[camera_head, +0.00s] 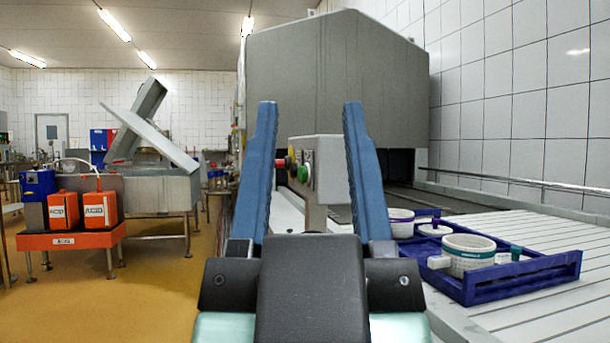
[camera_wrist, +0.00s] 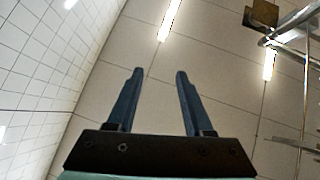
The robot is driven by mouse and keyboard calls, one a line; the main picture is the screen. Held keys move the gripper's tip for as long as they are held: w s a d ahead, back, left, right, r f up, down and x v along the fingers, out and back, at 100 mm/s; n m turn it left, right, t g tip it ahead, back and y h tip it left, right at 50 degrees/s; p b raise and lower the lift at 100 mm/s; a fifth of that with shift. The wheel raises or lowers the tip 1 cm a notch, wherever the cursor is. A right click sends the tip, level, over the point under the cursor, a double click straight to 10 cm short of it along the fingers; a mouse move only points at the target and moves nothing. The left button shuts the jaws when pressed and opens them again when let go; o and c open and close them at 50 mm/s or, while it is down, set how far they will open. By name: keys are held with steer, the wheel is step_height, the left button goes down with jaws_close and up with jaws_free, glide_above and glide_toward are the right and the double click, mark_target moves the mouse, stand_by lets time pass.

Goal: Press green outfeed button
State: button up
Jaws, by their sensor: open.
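The green button (camera_head: 303,173) is on a grey control box (camera_head: 327,165) on a post, seen between my two fingers in the head view. A red button (camera_head: 281,163) with yellow beneath it sticks out from the box's left side. My gripper (camera_head: 311,104) is open and empty, its blue fingers pointing up in front of the box. The right finger hides part of the box's right side. In the wrist view my gripper (camera_wrist: 159,72) shows against the ceiling, and no button is visible there.
A blue crate (camera_head: 520,277) with white moulds (camera_head: 467,254) sits on the slatted conveyor (camera_head: 560,225) at right. A large grey machine hood (camera_head: 340,80) stands behind. Orange acid canisters (camera_head: 100,210) stand at left. The yellow floor (camera_head: 180,275) at left is open.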

jaws_close()
stand_by(1.4)
